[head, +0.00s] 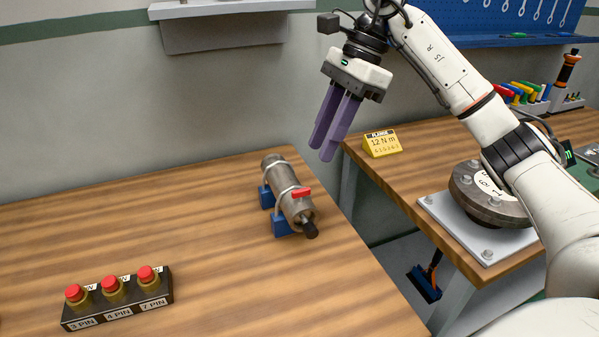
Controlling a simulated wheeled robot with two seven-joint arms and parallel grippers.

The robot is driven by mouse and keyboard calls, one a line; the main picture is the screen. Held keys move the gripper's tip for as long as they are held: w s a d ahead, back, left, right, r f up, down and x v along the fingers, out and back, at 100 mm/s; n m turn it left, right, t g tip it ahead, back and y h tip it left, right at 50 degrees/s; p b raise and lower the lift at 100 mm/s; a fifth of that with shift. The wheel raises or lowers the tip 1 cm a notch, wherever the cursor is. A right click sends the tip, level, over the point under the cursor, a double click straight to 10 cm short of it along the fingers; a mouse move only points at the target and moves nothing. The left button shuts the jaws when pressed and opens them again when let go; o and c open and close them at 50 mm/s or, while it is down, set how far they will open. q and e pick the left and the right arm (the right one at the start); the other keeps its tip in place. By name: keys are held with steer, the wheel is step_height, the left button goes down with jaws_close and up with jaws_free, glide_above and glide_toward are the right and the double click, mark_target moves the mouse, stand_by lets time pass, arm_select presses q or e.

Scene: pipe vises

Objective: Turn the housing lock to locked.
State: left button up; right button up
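A grey metal cylindrical housing (286,187) lies in blue supports (282,224) near the right edge of the left bench. Light bands cross over it, and a black stub sticks out of its near end. A small red lever (301,192), which looks like the housing lock, sits on its upper right side. No lock marking is readable. My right gripper (322,152) hangs above and behind the housing, apart from it, with its purple fingers pointing down. The fingers look close together, and I cannot tell whether there is a gap. My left gripper is not in view.
A black block (118,299) with several red-topped plugs labelled 3, 4 and 7 PIN stands at front left. A gap separates the right bench, with a yellow "12 N m" sign (382,145) and a bolted flange (482,205). The left bench around the housing is clear.

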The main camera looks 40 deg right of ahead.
mark_target(302, 189)
steer(key=x, duration=0.8)
steer(key=shift+a+f, duration=0.3)
jaws_close()
